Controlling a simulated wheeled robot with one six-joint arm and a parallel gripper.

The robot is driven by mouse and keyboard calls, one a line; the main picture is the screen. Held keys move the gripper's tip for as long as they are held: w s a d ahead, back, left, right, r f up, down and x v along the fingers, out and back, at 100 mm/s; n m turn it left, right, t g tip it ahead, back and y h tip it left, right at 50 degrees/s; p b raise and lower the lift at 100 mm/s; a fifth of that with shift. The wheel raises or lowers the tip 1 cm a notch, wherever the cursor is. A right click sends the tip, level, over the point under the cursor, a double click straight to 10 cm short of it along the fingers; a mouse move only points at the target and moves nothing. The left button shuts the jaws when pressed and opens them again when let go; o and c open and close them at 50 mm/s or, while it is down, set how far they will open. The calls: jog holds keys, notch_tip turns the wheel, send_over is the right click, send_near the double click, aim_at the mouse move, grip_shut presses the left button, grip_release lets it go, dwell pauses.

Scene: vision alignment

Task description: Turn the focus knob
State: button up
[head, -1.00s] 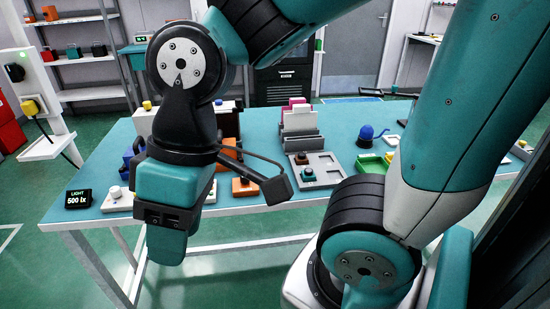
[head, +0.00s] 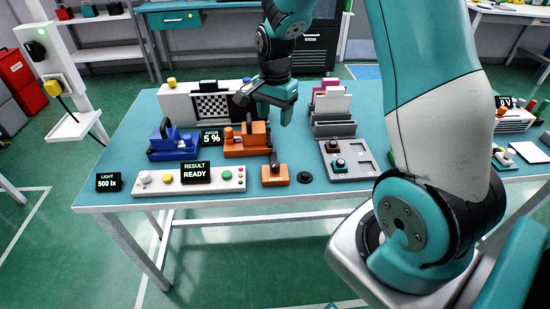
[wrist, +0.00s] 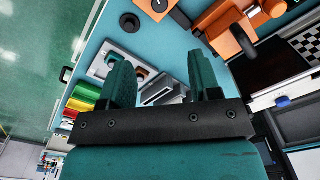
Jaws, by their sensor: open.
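A small display (head: 211,138) reads "FOCUS 5 %". Just right of it stands an orange device (head: 247,143) with a round orange knob-like end (head: 228,134) on its left; I cannot tell for certain that this is the focus knob. In the wrist view the orange device (wrist: 222,26) lies at the upper right, with a dark cylinder (wrist: 243,40) and an orange round end (wrist: 273,8). My gripper (head: 275,112) hangs over the table right of and behind the orange device. In the wrist view my gripper (wrist: 162,72) is open and empty, its teal fingers apart from the device.
A blue device (head: 174,145) stands left of the display. In front are a button panel (head: 210,187) reading "RESULT READY" and an orange block (head: 275,178) with a dark knob. A grey tray (head: 365,170) and card holder (head: 332,123) lie right. A checkerboard (head: 212,107) stands behind.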

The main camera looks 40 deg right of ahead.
aim_at(275, 164)
notch_tip(275, 164, down, 18)
jog(key=shift+d+r+p, duration=0.1)
jog(key=shift+r+p, duration=0.15)
jog(key=shift+p, duration=0.75)
jog(key=shift+c, duration=0.2)
jog(key=c, duration=0.9)
